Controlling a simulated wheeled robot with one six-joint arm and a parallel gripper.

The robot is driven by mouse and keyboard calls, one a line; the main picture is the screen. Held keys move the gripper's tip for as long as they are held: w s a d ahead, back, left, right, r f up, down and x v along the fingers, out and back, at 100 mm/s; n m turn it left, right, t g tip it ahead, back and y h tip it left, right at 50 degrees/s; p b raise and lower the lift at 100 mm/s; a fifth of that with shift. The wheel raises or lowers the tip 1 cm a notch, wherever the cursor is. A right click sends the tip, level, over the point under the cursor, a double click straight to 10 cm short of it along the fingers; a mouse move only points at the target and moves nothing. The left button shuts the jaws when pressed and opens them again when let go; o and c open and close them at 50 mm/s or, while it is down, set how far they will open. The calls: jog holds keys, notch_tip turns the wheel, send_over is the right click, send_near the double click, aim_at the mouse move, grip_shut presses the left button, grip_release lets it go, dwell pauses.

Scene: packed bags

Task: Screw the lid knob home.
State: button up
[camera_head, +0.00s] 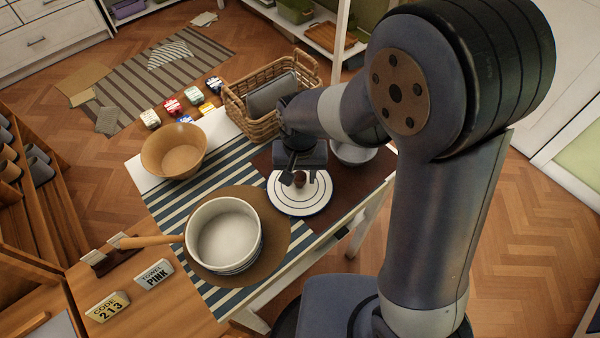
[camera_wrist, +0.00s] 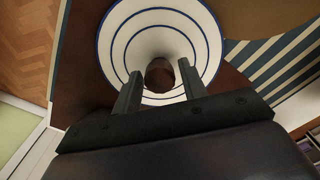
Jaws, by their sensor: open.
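The lid (camera_head: 301,204) is white with blue rings and lies on a dark board at the table's right part. Its brown knob (camera_head: 299,178) stands up at the lid's middle. My gripper (camera_head: 300,181) is above the lid, pointing down, with a finger on each side of the knob. In the wrist view the knob (camera_wrist: 159,73) shows between the two finger tips (camera_wrist: 160,88), with gaps beside it; the jaws are open. The lid (camera_wrist: 160,25) fills the upper middle there. How far the knob is screwed in cannot be told. A white pot (camera_head: 225,238) stands left of the lid.
A wicker basket (camera_head: 262,127) with a grey item stands behind my gripper. A grey bowl (camera_head: 353,153) is close behind the lid on the right. A wooden bowl (camera_head: 174,148) and several small tins stand at the back left.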

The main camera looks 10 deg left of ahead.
jog(key=n, duration=0.5)
jog(key=shift+c, duration=0.3)
grip_shut()
jog(key=m, duration=0.3)
dwell(0.4)
jog(key=shift+m, duration=1.8)
